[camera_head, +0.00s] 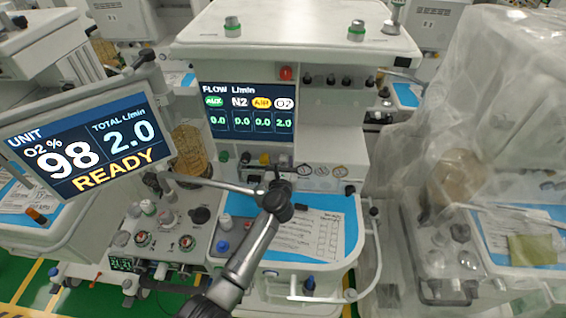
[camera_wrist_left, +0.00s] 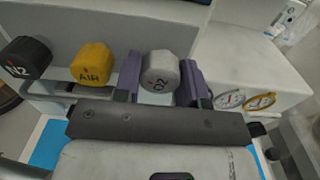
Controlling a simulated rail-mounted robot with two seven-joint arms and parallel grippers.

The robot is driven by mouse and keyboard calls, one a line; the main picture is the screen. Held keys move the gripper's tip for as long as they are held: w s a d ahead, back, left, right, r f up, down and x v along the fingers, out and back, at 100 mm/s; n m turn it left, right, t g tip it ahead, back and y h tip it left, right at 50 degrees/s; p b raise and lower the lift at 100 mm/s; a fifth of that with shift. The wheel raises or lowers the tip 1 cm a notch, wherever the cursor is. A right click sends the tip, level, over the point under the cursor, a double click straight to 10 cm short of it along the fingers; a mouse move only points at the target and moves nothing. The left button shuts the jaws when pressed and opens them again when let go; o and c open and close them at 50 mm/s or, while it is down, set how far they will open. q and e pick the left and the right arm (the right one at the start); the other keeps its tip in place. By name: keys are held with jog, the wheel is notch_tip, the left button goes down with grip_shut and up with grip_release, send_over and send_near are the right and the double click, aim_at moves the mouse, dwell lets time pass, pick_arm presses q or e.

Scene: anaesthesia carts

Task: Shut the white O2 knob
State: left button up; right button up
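The white O2 knob (camera_wrist_left: 160,73) shows in the left wrist view, at the right end of a row of knobs. My left gripper (camera_wrist_left: 160,75) has one purple finger on each side of it, with no clear gap seen. The knob's O2 label is tilted. In the head view my left gripper (camera_head: 280,178) is at the front of the middle cart and hides this knob. The flow display (camera_head: 247,112) there reads O2 2.0 and the others 0.0. My right gripper is in neither view.
The yellow AIR knob (camera_wrist_left: 92,64) and the black N2 knob (camera_wrist_left: 27,58) stand left of the O2 knob. Gauges (camera_wrist_left: 229,99) are to its right. A tilted monitor (camera_head: 87,143) reads READY and total 2.0. A plastic-draped cart (camera_head: 480,100) stands at the right.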

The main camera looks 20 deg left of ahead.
pick_arm(q)
jog(key=c, duration=0.4)
jog(key=shift+r+m+p, duration=0.15)
jog(key=shift+m+p, duration=0.25)
jog(key=shift+p, duration=0.05)
jog(key=shift+m+p, duration=0.55)
jog(key=shift+m, duration=0.25)
jog(key=m+p, duration=0.2)
jog(key=m, duration=0.1)
jog(key=shift+m, duration=0.3)
jog(key=m+p, duration=0.2)
jog(key=m, duration=0.3)
jog(key=m+p, duration=0.2)
jog(key=m, duration=0.2)
jog(key=shift+m, duration=0.6)
